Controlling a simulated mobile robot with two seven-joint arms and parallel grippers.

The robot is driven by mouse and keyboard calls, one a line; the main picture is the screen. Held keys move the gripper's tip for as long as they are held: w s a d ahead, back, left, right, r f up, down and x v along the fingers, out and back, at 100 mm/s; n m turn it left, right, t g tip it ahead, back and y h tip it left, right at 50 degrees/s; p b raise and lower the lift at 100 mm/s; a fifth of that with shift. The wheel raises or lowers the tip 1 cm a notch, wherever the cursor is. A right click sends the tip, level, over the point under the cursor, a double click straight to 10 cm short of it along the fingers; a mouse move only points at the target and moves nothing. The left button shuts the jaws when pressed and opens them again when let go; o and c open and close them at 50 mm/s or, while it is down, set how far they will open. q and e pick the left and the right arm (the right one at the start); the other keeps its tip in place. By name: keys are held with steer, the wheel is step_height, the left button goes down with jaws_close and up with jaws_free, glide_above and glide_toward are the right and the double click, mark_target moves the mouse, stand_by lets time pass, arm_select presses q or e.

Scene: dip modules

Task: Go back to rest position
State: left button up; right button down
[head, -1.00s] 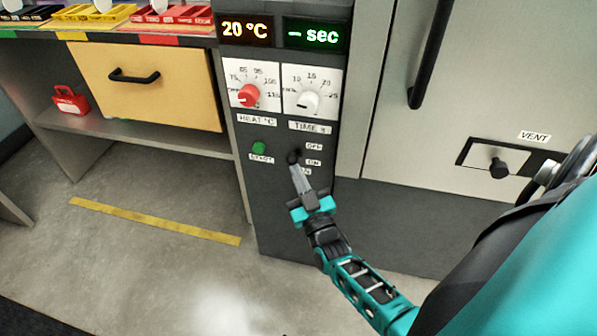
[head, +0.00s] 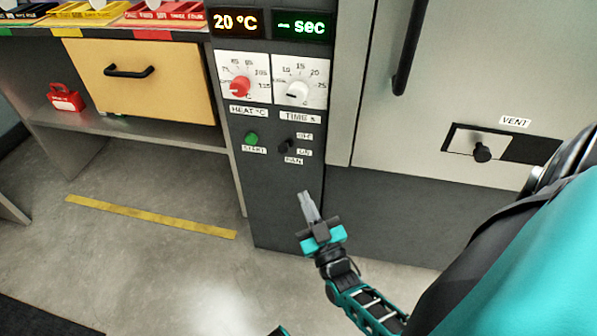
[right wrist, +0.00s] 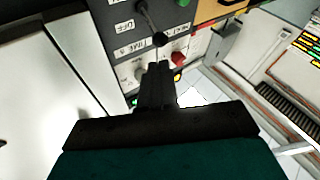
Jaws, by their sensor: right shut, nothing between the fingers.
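My right gripper (head: 307,196) is shut and empty in the head view, in front of the lower part of the dark control panel (head: 278,215). Its fingers also show in the right wrist view (right wrist: 158,68), pointing at the panel. Above the fingertips, and apart from them, is a black selector switch (head: 287,145) beside small labels. A green start button (head: 251,138) is to its left. My left gripper does not show.
Above the switch are a red heat knob (head: 239,87), a white time knob (head: 297,92) and displays reading 20 °C and – sec. A yellow drawer (head: 150,85), a red box (head: 66,98) and a black vent knob (head: 482,152) are nearby. Floor at left is open.

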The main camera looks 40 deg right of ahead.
steer(key=v, duration=0.3)
steer(key=shift+s+a+f, duration=0.15)
steer(key=shift+s, duration=0.1)
